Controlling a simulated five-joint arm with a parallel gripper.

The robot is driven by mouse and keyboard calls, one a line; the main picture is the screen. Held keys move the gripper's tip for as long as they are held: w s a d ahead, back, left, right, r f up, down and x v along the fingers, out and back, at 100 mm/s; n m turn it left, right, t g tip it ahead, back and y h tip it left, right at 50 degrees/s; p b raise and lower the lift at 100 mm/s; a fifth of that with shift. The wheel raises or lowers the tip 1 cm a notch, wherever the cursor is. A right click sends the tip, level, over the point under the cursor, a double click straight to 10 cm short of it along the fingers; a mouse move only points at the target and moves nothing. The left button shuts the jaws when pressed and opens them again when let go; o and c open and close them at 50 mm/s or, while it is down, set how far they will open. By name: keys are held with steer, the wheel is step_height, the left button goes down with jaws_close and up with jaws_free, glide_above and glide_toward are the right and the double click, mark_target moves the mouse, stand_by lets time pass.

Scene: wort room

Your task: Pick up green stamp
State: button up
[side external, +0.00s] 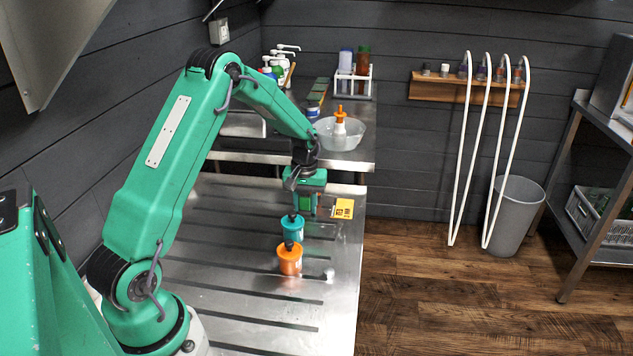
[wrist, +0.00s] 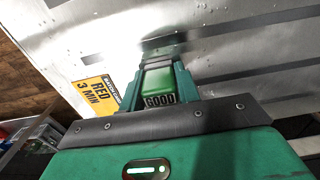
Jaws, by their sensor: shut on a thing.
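The green stamp (wrist: 157,84) shows in the wrist view as a green block with a "GOOD" label on its near side. It sits between the two fingers of my gripper (wrist: 155,80), which is shut on it. In the side external view my gripper (side external: 304,208) points down over the far part of the steel worktop, and its body and fingers largely hide the stamp there. I cannot tell whether the stamp touches the worktop.
A yellow card reading "RED 3 MIN" (wrist: 97,92) lies beside my gripper. A bowl (side external: 345,136) stands on the far counter.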

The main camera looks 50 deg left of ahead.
mark_target(307, 197)
steer(key=shift+r, duration=0.15)
steer(key=shift+r, duration=0.55)
steer(key=r, duration=0.3)
steer(key=shift+d+r, duration=0.1)
steer(key=shift+d, duration=0.25)
steer(key=s+d+r, duration=0.1)
steer(key=d+r, duration=0.5)
steer(key=d, duration=0.5)
steer(key=shift+s+r, duration=0.2)
steer(key=shift+s, duration=0.1)
steer(key=shift+o, duration=1.4)
steer(key=shift+c, duration=0.4)
steer(key=shift+w+a, duration=0.1)
